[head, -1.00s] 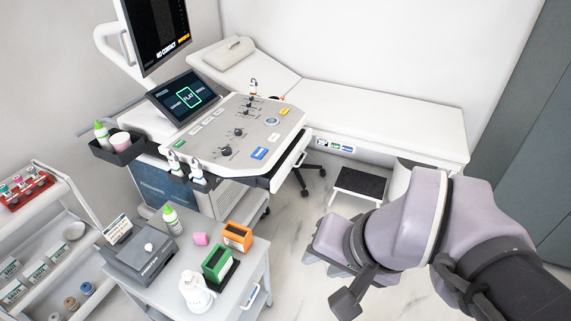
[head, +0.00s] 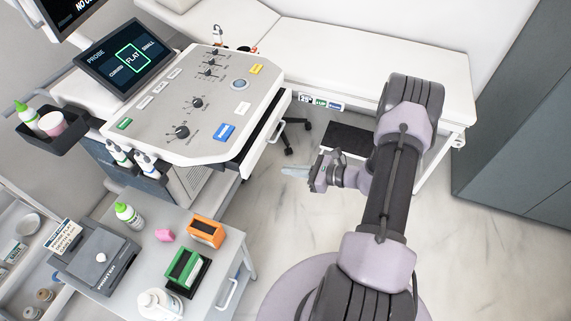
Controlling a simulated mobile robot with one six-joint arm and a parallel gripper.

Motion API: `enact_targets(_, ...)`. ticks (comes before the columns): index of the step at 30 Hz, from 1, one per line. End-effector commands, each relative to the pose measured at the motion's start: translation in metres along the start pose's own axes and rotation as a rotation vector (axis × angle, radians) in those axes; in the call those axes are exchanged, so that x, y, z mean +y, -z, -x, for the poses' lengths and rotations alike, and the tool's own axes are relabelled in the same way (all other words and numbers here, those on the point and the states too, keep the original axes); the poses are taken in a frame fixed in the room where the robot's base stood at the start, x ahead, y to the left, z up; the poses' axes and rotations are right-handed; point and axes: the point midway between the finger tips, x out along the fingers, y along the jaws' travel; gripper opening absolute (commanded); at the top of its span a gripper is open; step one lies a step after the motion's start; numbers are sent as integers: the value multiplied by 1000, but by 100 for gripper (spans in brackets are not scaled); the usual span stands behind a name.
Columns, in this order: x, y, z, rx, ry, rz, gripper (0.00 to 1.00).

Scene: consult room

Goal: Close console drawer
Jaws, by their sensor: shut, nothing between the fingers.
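The console (head: 150,152) stands at the left with its control panel facing up. Its drawer (head: 262,140) sticks out from the right side under the panel, partly open, with a pale front and a handle (head: 277,131). My gripper (head: 297,172) is to the right of and nearer than the drawer, over the floor, apart from it. Its fingers are together and point left toward the console side. Nothing shows between them. The drawer's inside shows only as a dark strip.
A side table (head: 222,274) with a green box (head: 183,266), an orange box (head: 206,231) and bottles stands at the front left. The exam bed (head: 350,60) is behind. A step stool (head: 347,140) stands beyond my gripper. Floor between the table and my arm is clear.

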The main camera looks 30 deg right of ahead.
Motion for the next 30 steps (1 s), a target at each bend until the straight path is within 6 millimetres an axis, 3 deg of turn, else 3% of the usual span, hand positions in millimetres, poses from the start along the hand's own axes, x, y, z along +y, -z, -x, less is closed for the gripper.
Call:
enact_targets(6, 2, 3, -50, 0, -6, 3, 0)
enact_targets(12, 2, -4, -85, 0, -5, 2, 0)
enact_targets(18, 1, -11, -99, 1, -4, 1, 0)
enact_targets(30, 2, -13, -103, 1, -4, 2, 0)
